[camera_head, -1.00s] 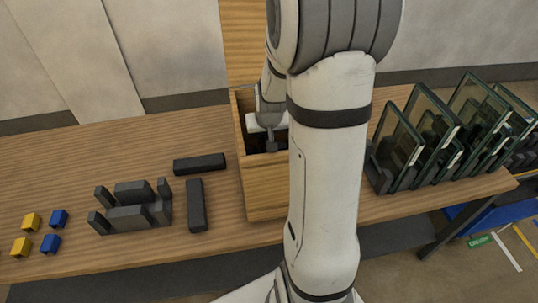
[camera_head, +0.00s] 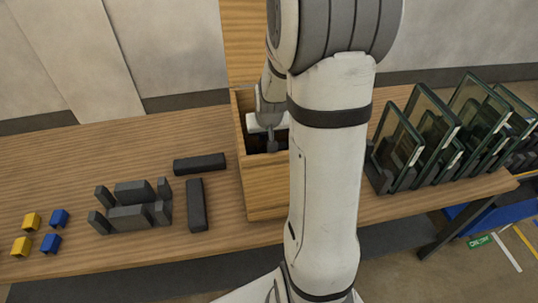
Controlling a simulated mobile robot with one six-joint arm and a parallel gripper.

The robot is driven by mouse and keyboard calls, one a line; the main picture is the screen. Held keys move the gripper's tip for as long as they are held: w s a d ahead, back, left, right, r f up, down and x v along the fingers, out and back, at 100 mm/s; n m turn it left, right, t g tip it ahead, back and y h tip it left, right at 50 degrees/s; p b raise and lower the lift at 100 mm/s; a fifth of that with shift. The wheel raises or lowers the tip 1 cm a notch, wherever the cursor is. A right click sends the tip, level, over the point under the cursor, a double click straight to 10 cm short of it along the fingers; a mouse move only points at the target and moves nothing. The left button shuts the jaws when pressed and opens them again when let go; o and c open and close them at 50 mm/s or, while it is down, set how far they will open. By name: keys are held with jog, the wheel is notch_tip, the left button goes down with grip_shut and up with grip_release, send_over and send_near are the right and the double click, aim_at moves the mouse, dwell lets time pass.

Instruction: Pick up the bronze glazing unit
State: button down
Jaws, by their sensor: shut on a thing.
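My gripper (camera_head: 270,143) is inside the open top of a wooden box (camera_head: 264,192) on the table. Its fingertips are partly hidden by the box wall and by my own arm. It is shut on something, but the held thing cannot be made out. I cannot pick out a bronze glazing unit for certain. Several dark-framed glass panes (camera_head: 432,125) stand tilted in a dark rack (camera_head: 382,178) at the right, apart from my gripper.
Dark bars (camera_head: 196,204) and a dark slotted holder (camera_head: 131,212) lie left of the box. Yellow blocks (camera_head: 21,246) and blue blocks (camera_head: 50,243) sit at the far left. A raised wooden panel (camera_head: 242,45) stands behind the box. The table's back left is clear.

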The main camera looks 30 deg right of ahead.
jog(key=shift+r, duration=0.15)
jog(key=shift+w+d+r, duration=0.1)
jog(key=shift+w+r, duration=0.1)
jog(key=shift+r, duration=0.35)
notch_tip(320, 180, up, 27)
jog(key=b, duration=0.2)
jog(key=shift+s, duration=0.15)
dwell(0.5)
